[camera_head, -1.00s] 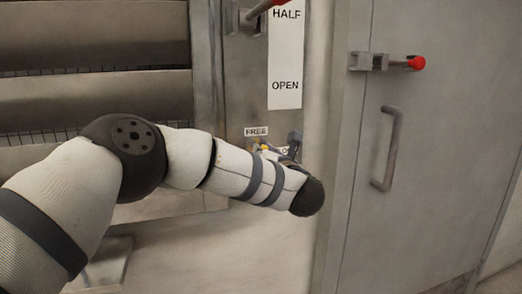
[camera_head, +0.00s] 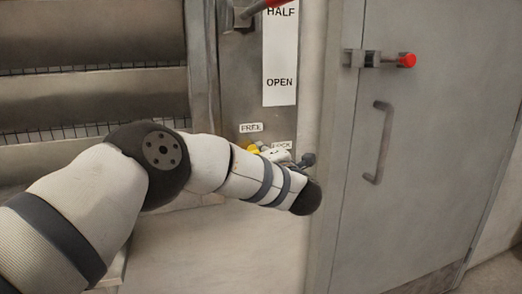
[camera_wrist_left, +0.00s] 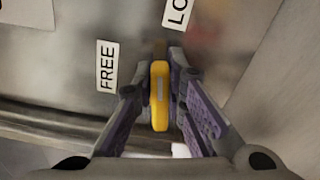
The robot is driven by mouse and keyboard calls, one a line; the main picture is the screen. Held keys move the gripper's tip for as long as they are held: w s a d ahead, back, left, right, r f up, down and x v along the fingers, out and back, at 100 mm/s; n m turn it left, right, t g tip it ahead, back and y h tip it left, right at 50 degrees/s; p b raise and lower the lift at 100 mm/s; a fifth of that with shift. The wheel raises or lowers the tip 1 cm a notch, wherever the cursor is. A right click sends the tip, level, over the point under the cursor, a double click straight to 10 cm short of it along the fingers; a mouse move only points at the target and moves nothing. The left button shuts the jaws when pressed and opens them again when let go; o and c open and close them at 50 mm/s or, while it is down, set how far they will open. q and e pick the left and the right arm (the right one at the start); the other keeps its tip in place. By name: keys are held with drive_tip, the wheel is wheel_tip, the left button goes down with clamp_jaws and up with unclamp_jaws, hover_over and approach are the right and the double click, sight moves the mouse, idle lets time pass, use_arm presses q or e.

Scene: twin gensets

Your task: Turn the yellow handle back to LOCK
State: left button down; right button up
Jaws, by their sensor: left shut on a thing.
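The yellow handle (camera_head: 253,148) shows as a small patch on the grey panel in the head view, mostly hidden by my left gripper. In the left wrist view the yellow handle (camera_wrist_left: 160,105) lies lengthwise between the fingers of my left gripper (camera_wrist_left: 159,78), which is shut on it. The FREE label (camera_wrist_left: 106,66) is to its left and the LOCK label (camera_wrist_left: 178,10), cut off at the top, is to its upper right. In the head view the FREE label (camera_head: 251,128) is clear and the LOCK label (camera_head: 281,145) is partly hidden. My right gripper is not in view.
Above, the same panel carries a HALF and OPEN scale (camera_head: 280,60) and a red-tipped lever (camera_head: 264,6). To the right is a grey door with a bar handle (camera_head: 381,145) and a red-knobbed latch (camera_head: 407,60). Slatted panels (camera_head: 95,95) stand at the left.

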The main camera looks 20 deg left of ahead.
use_arm(q)
drive_tip(key=shift+f+m, duration=0.2)
drive_tip(key=shift+m, duration=1)
drive_tip(key=c, duration=1.6)
unclamp_jaws()
drive_tip(key=v, duration=1.2)
